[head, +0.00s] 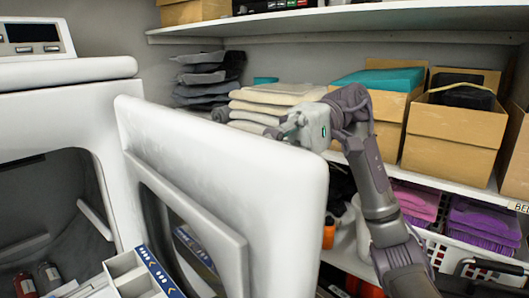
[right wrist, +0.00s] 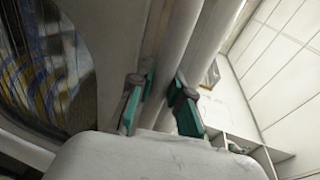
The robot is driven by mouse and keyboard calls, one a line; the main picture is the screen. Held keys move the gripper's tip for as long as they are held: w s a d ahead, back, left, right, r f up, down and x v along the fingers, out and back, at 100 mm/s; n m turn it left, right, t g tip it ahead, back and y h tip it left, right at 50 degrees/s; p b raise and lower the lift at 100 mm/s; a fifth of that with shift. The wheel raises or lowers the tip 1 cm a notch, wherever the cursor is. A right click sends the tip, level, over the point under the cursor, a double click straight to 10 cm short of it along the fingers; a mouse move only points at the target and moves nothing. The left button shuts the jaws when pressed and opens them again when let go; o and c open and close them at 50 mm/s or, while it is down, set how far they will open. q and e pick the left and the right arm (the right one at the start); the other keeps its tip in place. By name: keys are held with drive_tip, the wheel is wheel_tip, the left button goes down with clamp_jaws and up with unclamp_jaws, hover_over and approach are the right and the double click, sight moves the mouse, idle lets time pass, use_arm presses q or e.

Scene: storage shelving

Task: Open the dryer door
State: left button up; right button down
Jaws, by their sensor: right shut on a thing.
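The white dryer door (head: 225,150) stands swung out from the white dryer (head: 60,75), and the dark opening (head: 50,200) shows at the left of the head view. My right gripper (head: 280,132) is at the far side of the door, near its upper edge; the door partly hides the fingers. In the right wrist view the two green-padded fingers (right wrist: 160,92) sit on either side of the pale door edge (right wrist: 172,50), shut on it. The round door window (right wrist: 45,65) shows at the left there. My left gripper is not in view.
Shelves (head: 340,18) stand behind and to the right, with folded towels (head: 262,98), cardboard boxes (head: 450,130), and a white basket (head: 445,240) of pink and purple cloth. A white caddy (head: 130,272) and bottles (head: 48,275) are at the lower left, near the opening.

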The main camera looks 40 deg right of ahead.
idle(0.4)
drive_tip(key=c, duration=1.1)
unclamp_jaws()
drive_tip(key=shift+w+d, duration=0.1)
drive_tip(key=v, duration=1.2)
